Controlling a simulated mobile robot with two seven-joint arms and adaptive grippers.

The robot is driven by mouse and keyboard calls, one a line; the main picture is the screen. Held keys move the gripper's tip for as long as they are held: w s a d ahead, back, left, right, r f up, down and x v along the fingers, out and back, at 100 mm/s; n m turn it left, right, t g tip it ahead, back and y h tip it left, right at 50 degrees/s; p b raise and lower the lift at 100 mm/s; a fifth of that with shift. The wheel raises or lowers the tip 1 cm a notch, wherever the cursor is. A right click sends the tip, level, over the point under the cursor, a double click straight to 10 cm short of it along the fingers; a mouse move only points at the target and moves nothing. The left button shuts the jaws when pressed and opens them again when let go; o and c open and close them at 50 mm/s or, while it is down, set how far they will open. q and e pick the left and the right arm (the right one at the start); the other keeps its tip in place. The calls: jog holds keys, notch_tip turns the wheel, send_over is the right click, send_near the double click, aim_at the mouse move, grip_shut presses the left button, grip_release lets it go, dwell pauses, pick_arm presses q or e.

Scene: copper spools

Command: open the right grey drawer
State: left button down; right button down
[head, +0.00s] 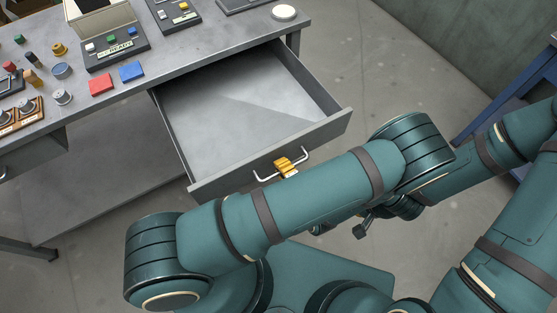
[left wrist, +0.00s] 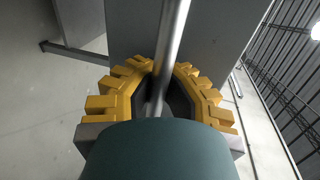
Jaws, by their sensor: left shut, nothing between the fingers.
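The right grey drawer (head: 225,182) stands pulled far out from under the desk in the head view, and its inside looks empty. A pale bar handle (head: 266,178) sits on its front. The yellow fingers of my left gripper (head: 287,165) are at the middle of this handle, partly hidden by my arm. In the left wrist view the handle bar (left wrist: 172,35) runs down across the yellow fingers of the left gripper (left wrist: 153,72). The fingers are shut with nothing gripped; I cannot tell whether they touch the bar. My right gripper's fingers do not show.
The desk top (head: 190,45) holds a red block (head: 101,84), a blue block (head: 132,71), a dark tray (head: 116,50) and several small spools. A white round disc (head: 284,12) lies near its right corner. Floor is clear right of the drawer. A blue frame (head: 500,100) stands far right.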

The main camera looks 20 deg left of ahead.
aim_at(278, 150)
pick_arm(q)
jog(key=c, duration=1)
grip_release()
jog(key=shift+r, duration=0.15)
jog(key=o, duration=0.5)
jog(key=r, duration=0.5)
jog(key=shift+w+r, duration=0.2)
jog(key=shift+r, duration=0.2)
jog(key=r, duration=0.2)
jog(key=shift+s+r, duration=0.25)
jog(key=shift+r, duration=0.1)
jog(key=c, duration=0.5)
jog(key=shift+r, duration=0.75)
jog(key=shift+f, duration=0.1)
